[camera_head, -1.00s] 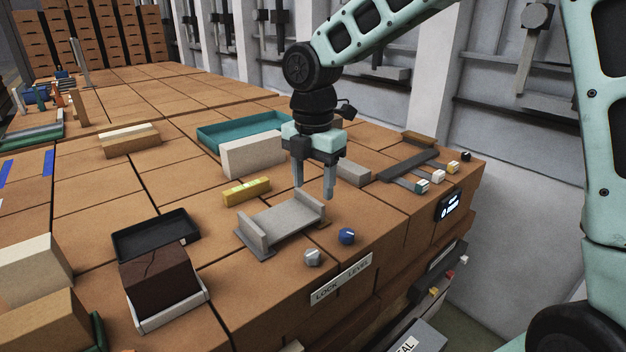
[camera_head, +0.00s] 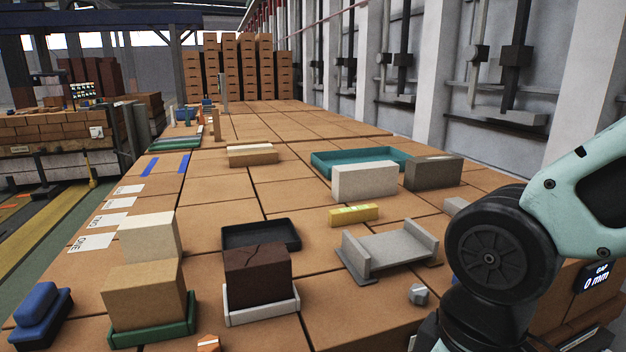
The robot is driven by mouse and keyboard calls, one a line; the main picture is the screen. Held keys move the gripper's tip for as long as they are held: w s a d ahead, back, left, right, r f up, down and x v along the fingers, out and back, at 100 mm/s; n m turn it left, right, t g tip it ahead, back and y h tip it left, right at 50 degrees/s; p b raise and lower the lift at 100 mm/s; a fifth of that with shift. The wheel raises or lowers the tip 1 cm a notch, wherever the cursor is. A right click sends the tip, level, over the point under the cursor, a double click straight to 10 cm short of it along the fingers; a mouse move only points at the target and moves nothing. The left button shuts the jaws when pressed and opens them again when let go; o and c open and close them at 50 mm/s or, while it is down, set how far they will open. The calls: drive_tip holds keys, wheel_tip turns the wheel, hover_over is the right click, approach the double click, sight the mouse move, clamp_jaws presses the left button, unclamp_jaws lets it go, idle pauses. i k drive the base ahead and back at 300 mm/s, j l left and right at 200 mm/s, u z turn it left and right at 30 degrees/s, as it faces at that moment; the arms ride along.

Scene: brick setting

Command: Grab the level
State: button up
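The level is a small yellow bar (camera_head: 353,215) lying on the brick-tiled top. It sits in front of a pale cream brick (camera_head: 364,181) and behind a grey cradle with two upright ends (camera_head: 390,249). My arm's dark joint fills the lower right of the view, to the right of the cradle. My gripper's fingers are out of the picture, below the bottom edge. The level is not touched by any part of my arm that shows.
A teal tray (camera_head: 322,169) and a dark grey brick (camera_head: 433,173) stand behind the level. A black tray (camera_head: 262,247), a cracked dark brick (camera_head: 258,275) and a tan brick (camera_head: 145,294) stand to the left. A grey knob (camera_head: 418,294) is near the front edge.

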sight(364, 213)
drive_tip(key=i+l+u, duration=0.1)
drive_tip(key=l+u, duration=1.05)
